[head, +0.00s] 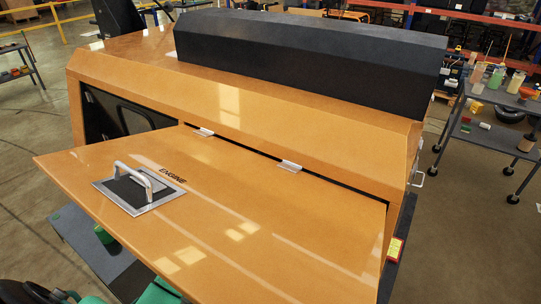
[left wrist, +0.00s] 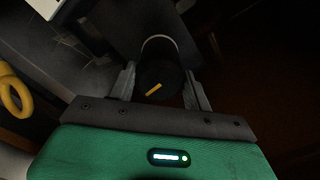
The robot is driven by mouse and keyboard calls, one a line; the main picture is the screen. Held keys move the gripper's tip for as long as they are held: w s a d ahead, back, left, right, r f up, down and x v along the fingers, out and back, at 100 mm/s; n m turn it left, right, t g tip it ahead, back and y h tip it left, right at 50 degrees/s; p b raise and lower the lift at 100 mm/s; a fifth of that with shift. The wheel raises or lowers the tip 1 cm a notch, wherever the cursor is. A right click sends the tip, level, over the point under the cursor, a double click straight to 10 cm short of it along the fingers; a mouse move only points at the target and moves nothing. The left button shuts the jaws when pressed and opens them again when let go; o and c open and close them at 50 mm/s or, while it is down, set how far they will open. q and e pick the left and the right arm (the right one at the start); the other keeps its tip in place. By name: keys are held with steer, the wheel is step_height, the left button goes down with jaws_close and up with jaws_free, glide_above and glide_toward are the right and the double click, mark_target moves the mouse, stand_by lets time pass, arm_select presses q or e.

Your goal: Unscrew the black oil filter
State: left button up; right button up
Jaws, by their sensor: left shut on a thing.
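The black oil filter (left wrist: 158,72) shows in the left wrist view, a dark cylinder with a yellow mark on its end and a pale ring at its far edge. My left gripper (left wrist: 160,88) has one finger on each side of the filter and is shut on it. In the head view the filter is hidden under the raised orange engine cover (head: 260,215), which has a grey handle and the word ENGINE. Green parts of my arm show at the bottom left of the head view. My right gripper is in neither view.
The orange machine body (head: 240,100) with a black top housing (head: 310,60) stands behind the cover. A cart with bottles (head: 500,95) stands at the right. A yellow curved part (left wrist: 14,95) is at the left of the wrist view. The compartment around the filter is dark.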

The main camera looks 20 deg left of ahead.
arm_select(q)
steer(key=n, duration=0.2)
steer(key=shift+r+n+p, duration=0.1)
steer(key=shift+n+p, duration=0.25)
steer(key=shift+n, duration=0.55)
steer(key=n+p, duration=0.1)
steer(key=n, duration=0.2)
steer(key=shift+n, duration=1)
